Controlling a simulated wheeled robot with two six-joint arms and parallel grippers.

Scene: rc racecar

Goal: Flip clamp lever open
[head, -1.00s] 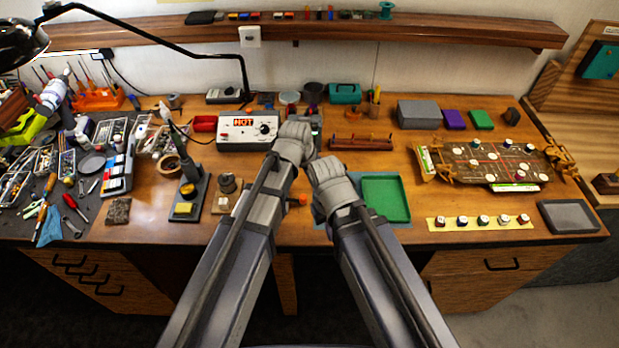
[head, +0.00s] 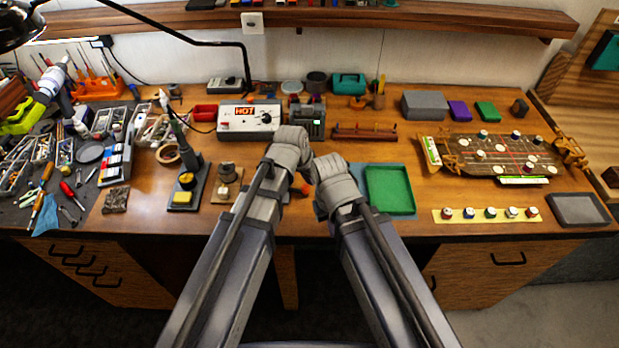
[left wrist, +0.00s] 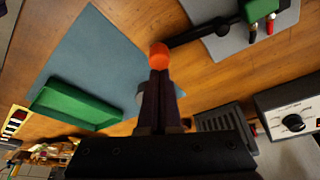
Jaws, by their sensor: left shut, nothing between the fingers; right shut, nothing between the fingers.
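An orange knob (left wrist: 159,55) sits at the end of a black lever (left wrist: 197,35) in the left wrist view. In the head view, the orange knob (head: 305,189) shows between my arms; most of the clamp is hidden. My left gripper (left wrist: 158,82) is shut and empty, its tips at the knob; contact is unclear. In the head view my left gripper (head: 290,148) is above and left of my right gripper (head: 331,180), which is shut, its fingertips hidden.
A green tray (head: 389,191) on a blue mat lies right of my right gripper. The white HOT unit (head: 248,122) and a dark device (head: 311,118) stand behind. A soldering stand (head: 188,192) is at left. Bare wood lies behind the tray.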

